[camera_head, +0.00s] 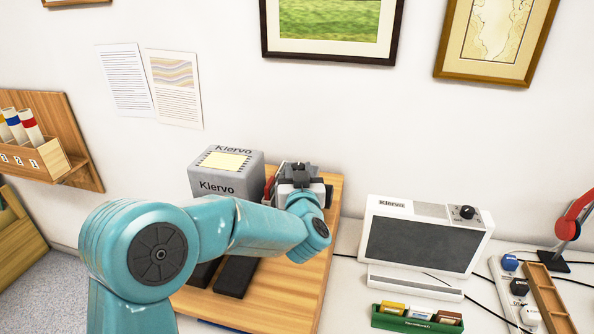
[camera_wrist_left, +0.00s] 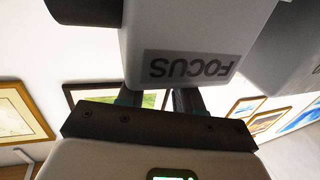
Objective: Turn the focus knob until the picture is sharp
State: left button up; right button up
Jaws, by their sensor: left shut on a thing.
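My left gripper (camera_head: 299,178) reaches over the wooden board at the right of a grey Klervo box (camera_head: 226,178) with a lit yellowish top panel. In the left wrist view a pale housing with an upside-down FOCUS label (camera_wrist_left: 190,67) sits right over the gripper's two fingers (camera_wrist_left: 158,100). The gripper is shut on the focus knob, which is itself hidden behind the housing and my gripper. The white Klervo monitor (camera_head: 390,204) at the right has a plain dark grey screen; no picture shows on it. My right gripper is not in view.
The wooden board (camera_head: 290,290) carries dark pads in front of the box. A green tray (camera_head: 390,322) of small blocks stands before the monitor. Cables and a power strip (camera_head: 511,295) lie at the right. A tube rack (camera_head: 45,158) hangs at the left.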

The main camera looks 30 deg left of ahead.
pick_arm(q)
jog(key=shift+r+n+y, duration=0.3)
jog(key=shift+n+y, duration=0.1)
jog(key=shift+y, duration=0.1)
jog(key=o, duration=1)
jog(key=shift+o, duration=0.2)
jog(key=shift+f+g, duration=0.1)
jog(key=shift+g, duration=0.2)
jog(key=shift+s+d+f, duration=0.1)
jog(key=shift+s+d, duration=0.05)
jog(key=shift+d, duration=0.05)
jog(key=b+v, duration=0.2)
jog(key=v, duration=1.4)
jog(key=shift+r, duration=0.25)
